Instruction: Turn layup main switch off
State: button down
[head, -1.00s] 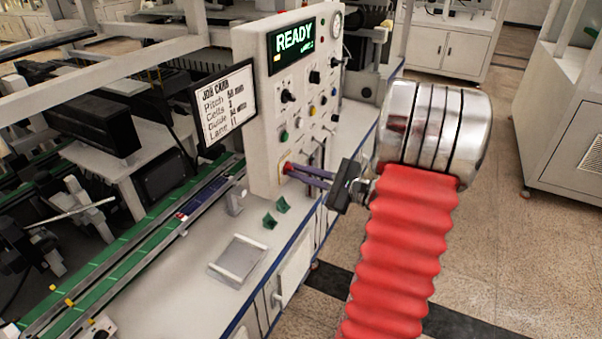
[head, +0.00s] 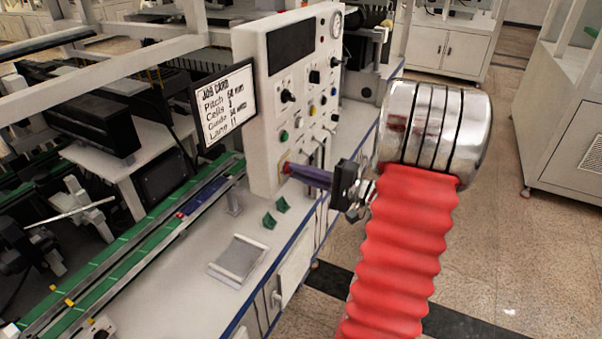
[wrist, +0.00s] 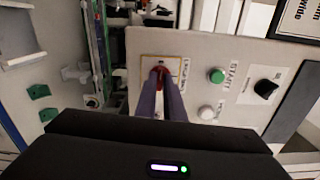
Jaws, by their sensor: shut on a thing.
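The layup main switch (wrist: 161,71) is a red knob on a yellowish plate low on the control panel (head: 258,130). It also shows in the head view (head: 286,168), partly hidden by my fingers. My gripper (head: 291,169) reaches it from the right in the head view. Its two long purple fingers are shut on the red knob, as the wrist view also shows (wrist: 161,82). The display (head: 291,46) at the top of the panel is dark. The fingers hide part of the knob, so its exact angle is hard to tell.
A green START button (wrist: 217,75), a white button (wrist: 207,113) and a black knob (wrist: 266,88) sit close to the switch. A job card screen (head: 224,106) stands left of the panel. A green-railed conveyor (head: 150,240) and a grey plate (head: 239,258) lie below.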

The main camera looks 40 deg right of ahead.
jog(key=shift+a+f+n, duration=0.15)
jog(key=shift+f+n, duration=0.1)
jog(key=shift+n, duration=0.25)
jog(key=c, duration=1.9)
grip_release()
jog(key=shift+r, duration=0.15)
jog(key=shift+o, duration=0.2)
jog(key=v, duration=1.4)
jog(key=shift+w, duration=0.1)
